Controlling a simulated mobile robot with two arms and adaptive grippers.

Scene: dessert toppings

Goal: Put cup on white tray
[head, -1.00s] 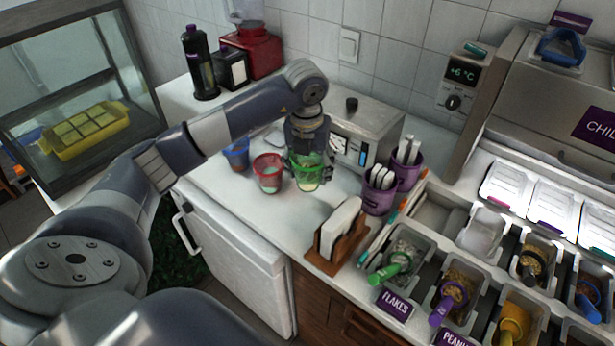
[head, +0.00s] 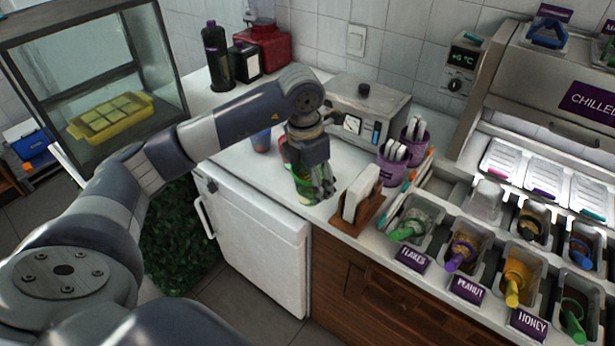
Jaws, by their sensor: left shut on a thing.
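My left gripper (head: 318,190) points down at the front part of the white counter. It is shut on a green cup (head: 303,184), whose side shows left of and behind the fingers. Whether the cup touches the counter I cannot tell. A blue cup (head: 261,141) stands on the counter behind and to the left. A sliver of a red cup (head: 285,149) shows beside my wrist, mostly hidden by it. I cannot make out a white tray for sure. My right gripper is not in view.
A wooden napkin holder (head: 360,216) stands close right of the gripper. Purple tubs (head: 391,171) and a steel appliance (head: 370,113) are behind it. Topping bins with scoops (head: 413,222) line the right. A glass case with a yellow tray (head: 110,117) is far left.

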